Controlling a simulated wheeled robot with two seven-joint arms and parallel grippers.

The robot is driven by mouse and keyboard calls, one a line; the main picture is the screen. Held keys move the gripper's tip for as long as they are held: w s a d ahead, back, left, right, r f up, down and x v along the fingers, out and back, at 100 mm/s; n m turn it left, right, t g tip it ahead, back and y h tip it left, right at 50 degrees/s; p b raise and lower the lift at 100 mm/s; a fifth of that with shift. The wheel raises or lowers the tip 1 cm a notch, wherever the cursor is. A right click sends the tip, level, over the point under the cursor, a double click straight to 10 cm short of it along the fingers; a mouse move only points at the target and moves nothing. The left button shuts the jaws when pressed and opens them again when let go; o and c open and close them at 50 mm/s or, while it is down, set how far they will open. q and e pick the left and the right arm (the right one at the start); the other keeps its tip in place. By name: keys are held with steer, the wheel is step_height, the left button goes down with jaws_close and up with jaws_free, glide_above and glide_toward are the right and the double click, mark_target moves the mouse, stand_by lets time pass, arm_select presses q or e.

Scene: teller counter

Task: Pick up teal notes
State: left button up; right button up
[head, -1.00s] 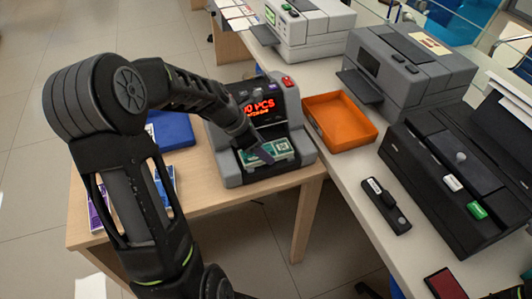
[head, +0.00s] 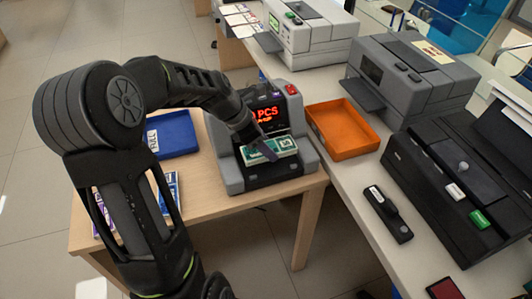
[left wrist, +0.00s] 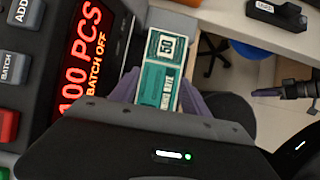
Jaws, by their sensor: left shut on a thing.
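The teal notes (head: 283,145) are a banded bundle at the front of the grey counting machine. My left gripper (head: 264,150) is shut on the bundle and holds it just above the machine's front pocket. In the left wrist view the teal notes (left wrist: 159,72) stand between the two purple-grey fingers of my left gripper (left wrist: 158,92), with a "50" printed on them. My right gripper (left wrist: 268,92) shows only as a thin finger and dark body at the right of the left wrist view; its opening cannot be made out.
The counting machine (head: 232,170) has a lit red display. A blue tray (head: 176,135) lies left of it, partly behind my arm; other banded notes (head: 172,185) lie nearer. An orange tray (head: 341,128) stands on the right counter, beside a black handheld device (head: 388,214) and grey machines.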

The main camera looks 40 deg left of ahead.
arm_select(q)
step_height(320, 180, up, 6)
steer(key=shift+f, duration=0.2)
stand_by(0.6)
